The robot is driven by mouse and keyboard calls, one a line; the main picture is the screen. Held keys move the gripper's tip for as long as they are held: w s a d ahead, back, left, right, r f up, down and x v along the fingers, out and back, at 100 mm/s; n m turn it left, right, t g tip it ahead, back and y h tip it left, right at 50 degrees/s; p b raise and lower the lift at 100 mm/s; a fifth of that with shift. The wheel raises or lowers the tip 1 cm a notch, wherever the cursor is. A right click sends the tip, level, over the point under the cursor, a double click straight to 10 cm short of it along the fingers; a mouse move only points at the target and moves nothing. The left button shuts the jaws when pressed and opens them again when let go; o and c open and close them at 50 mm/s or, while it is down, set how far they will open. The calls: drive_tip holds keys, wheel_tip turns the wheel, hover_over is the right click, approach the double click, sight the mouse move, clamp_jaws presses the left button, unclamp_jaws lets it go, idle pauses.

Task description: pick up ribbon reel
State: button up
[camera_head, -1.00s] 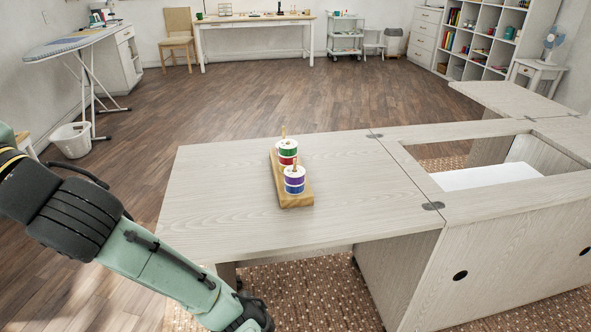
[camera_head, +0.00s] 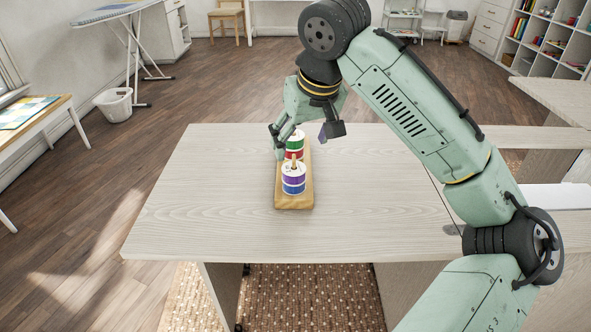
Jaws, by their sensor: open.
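Ribbon reels stand stacked on two upright pegs of a wooden holder (camera_head: 294,204) on the pale tabletop. The near stack shows a purple reel (camera_head: 293,180) over a blue reel (camera_head: 293,190). The far stack shows a green reel (camera_head: 296,144) over a red reel (camera_head: 295,155). My gripper (camera_head: 304,138) is open at the far stack, with one finger close at its left and the other to its right, apart from it. The gripper partly hides the far stack's top and peg. I cannot tell whether the left finger touches a reel.
The tabletop (camera_head: 213,205) is clear around the holder. To its right, my arm crosses the cabinet and hides part of its opening. A side table (camera_head: 33,118), a white basket (camera_head: 115,104) and an ironing board (camera_head: 115,11) stand at the left.

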sight(295, 166)
drive_tip(key=x, duration=0.4)
drive_tip(key=shift+a, duration=0.1)
drive_tip(key=shift+p+x, duration=0.55)
drive_tip(key=shift+x, duration=2.35)
drive_tip(key=shift+c, duration=0.5)
drive_tip(key=c, duration=1)
drive_tip(key=shift+r, duration=0.1)
wheel_tip(295, 166, up, 18)
drive_tip(key=shift+f+b, duration=0.1)
drive_tip(key=shift+b, duration=0.35)
